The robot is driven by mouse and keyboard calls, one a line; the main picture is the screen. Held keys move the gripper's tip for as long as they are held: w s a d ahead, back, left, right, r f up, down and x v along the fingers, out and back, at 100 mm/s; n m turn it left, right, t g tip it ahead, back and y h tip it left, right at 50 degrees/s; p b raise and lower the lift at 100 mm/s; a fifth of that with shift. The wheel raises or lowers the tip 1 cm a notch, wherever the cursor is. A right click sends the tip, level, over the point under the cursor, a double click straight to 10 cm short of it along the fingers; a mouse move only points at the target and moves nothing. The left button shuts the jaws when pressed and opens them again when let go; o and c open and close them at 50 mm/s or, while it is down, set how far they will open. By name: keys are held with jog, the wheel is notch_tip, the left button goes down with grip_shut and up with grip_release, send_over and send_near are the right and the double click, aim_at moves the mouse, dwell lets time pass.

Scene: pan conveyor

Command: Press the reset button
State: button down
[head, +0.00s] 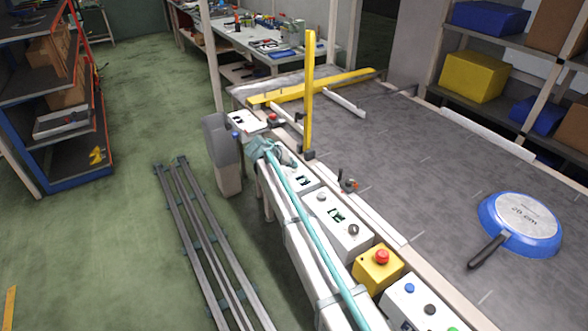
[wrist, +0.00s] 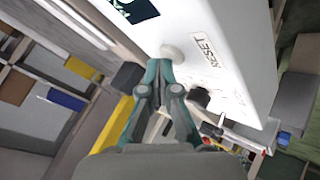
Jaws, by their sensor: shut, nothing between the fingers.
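The reset button is a round off-white knob (wrist: 172,52) on a white panel (wrist: 225,35), beside the printed word RESET, in the wrist view. My gripper (wrist: 158,66) is teal and shut, with nothing between its fingers. Its fingertips are right beside the button's lower left edge; I cannot tell whether they touch it. In the head view my gripper (head: 264,148) is small, at the far end of the row of control boxes, and the reset button cannot be made out there.
A yellow box with a red emergency button (head: 381,257) and white control boxes (head: 338,220) line the conveyor table. A yellow upright post (head: 309,95) stands close by. A grey pedestal (head: 222,150) is left of my gripper. A blue pan (head: 519,225) lies on the table.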

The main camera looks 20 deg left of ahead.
aim_at(293, 170)
jog(key=shift+r, duration=0.8)
jog(key=shift+r+p, duration=0.65)
jog(key=shift+r, duration=1.9)
jog(key=shift+f, duration=0.1)
